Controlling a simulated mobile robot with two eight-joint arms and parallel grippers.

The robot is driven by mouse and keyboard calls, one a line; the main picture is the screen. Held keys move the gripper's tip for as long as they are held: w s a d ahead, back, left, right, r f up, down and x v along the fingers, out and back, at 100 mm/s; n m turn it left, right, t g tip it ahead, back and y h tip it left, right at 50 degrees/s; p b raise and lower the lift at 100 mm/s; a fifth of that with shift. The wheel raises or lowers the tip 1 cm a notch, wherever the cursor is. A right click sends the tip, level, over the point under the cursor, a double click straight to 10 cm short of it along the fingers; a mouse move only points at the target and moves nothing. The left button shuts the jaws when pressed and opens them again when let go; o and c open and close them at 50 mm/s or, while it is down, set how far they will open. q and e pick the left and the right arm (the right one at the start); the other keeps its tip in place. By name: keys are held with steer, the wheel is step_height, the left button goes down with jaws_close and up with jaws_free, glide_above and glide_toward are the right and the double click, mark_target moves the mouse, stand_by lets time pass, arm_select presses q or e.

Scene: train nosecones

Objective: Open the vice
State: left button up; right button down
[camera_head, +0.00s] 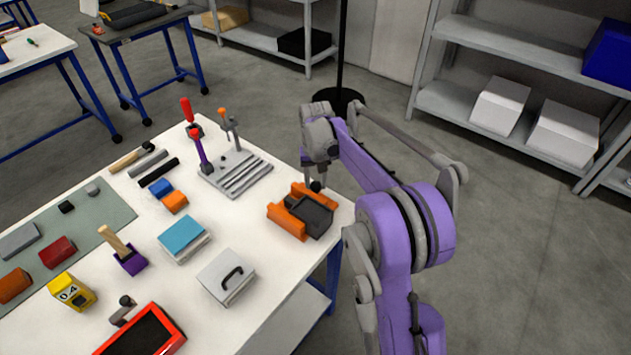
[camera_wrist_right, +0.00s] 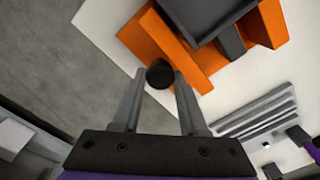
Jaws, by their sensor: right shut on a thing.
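The orange vice (camera_head: 286,221) stands at the right corner of the white table, with a dark grey block (camera_head: 312,214) in its middle. The vice (camera_wrist_right: 168,45) also shows at the top of the right wrist view. My right gripper (camera_head: 316,183) is at the vice's far side, pointing down. In the right wrist view its two fingers (camera_wrist_right: 160,77) are closed around a round black knob (camera_wrist_right: 160,73) beside the orange jaw. How the knob joins the vice is hidden. My left gripper is in neither view.
A grey grooved plate with upright red and orange-tipped levers (camera_head: 236,172) stands left of the vice. A white box with a black handle (camera_head: 226,276) and a blue-topped box (camera_head: 183,238) are nearer. White table surface (camera_head: 250,225) is clear between them.

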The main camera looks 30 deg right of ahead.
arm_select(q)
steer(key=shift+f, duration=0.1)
arm_select(e)
steer(key=shift+s+a+f, duration=0.15)
steer(key=c, duration=0.6)
jaws_free()
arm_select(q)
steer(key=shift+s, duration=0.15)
arm_select(e)
steer(key=shift+o, duration=0.8)
steer(key=shift+s, duration=0.1)
